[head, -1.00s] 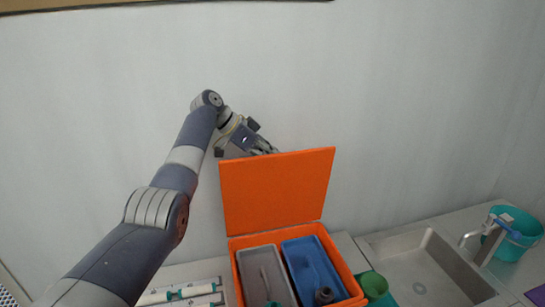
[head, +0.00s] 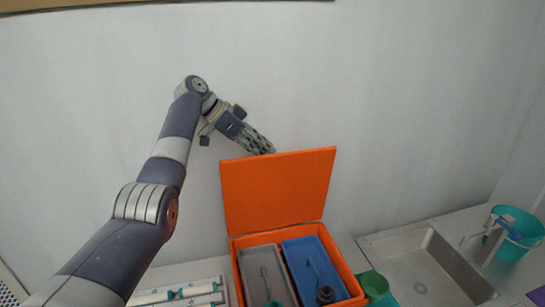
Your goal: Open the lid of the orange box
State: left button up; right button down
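The orange box (head: 235,245) stands on the counter at the bottom middle of the head view. Its orange lid (head: 278,188) stands up, raised at the back edge. Inside the box are a grey tray (head: 254,262) and a blue tray (head: 303,252), each with items in it. My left gripper (head: 268,148) is above the lid's upper left edge, with its fingers pointing down and right. The fingertips are close to the edge or just behind it; I cannot tell if they touch. Whether its fingers are open or shut is unclear. My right gripper is not in view.
A sink (head: 425,268) lies right of the box, with a teal bucket (head: 520,240) beyond it. The wall is behind.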

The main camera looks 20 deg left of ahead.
pick_arm(q)
jog(key=v, duration=0.6)
jog(key=shift+s+a+r, duration=0.15)
jog(key=shift+a+r, duration=0.05)
jog(key=shift+r, duration=0.1)
